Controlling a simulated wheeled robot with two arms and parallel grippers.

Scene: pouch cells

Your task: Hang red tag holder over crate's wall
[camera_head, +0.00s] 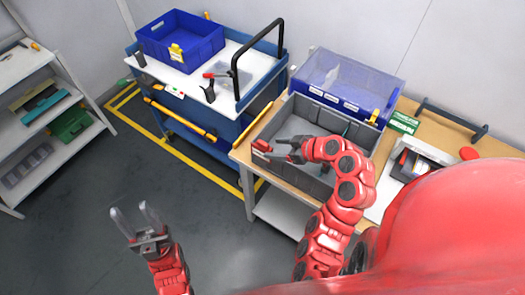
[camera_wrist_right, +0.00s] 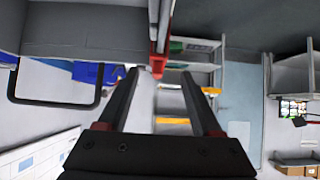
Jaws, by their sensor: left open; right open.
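The red tag holder (camera_head: 262,145) is at the left corner of the grey crate (camera_head: 308,186), on or against its rim. In the right wrist view the red tag holder (camera_wrist_right: 158,62) is at the edge of a grey wall, just beyond and between my fingertips. I cannot tell whether it touches a finger. My right gripper (camera_head: 274,151) is open beside it, reaching over the crate from the right; its fingers also show in the right wrist view (camera_wrist_right: 163,85). My left gripper (camera_head: 133,212) is open and empty above the floor, away from the crate.
The crate stands on a wooden-topped bench (camera_head: 430,142). Behind it is a blue bin with a clear lid (camera_head: 345,75). A blue cart (camera_head: 215,130) with a black handle and a blue box (camera_head: 180,40) stands to the left. Open floor lies below my left gripper.

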